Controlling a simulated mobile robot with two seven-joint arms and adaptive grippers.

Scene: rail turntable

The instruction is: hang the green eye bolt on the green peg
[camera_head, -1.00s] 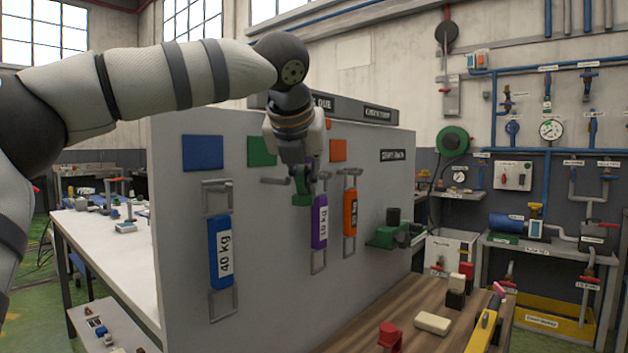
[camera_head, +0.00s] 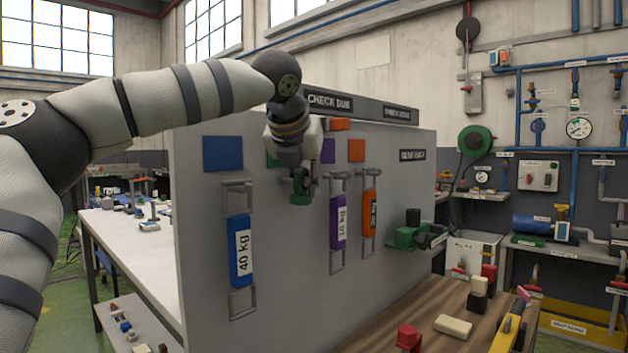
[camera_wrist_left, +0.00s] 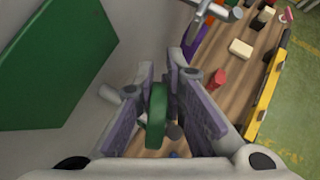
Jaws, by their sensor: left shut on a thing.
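My left gripper (camera_head: 302,192) is shut on the green eye bolt (camera_head: 300,186) in front of the grey board. In the left wrist view the bolt (camera_wrist_left: 157,118) shows edge-on as a green ring between the two fingers (camera_wrist_left: 158,100). The green square (camera_head: 272,158) on the board is mostly covered by my wrist; it shows large at the left of the wrist view (camera_wrist_left: 50,60). A grey peg (camera_wrist_left: 110,94) below that square pokes out beside the left finger. I cannot tell whether the bolt's ring is around it. My right gripper is not in view.
Left of the gripper hangs a blue 40 kg piece (camera_head: 240,250); to its right hang a purple piece (camera_head: 337,222) and an orange piece (camera_head: 369,213). A green vise-like fixture (camera_head: 405,238) is further right. A wooden table (camera_head: 430,300) with loose blocks is below.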

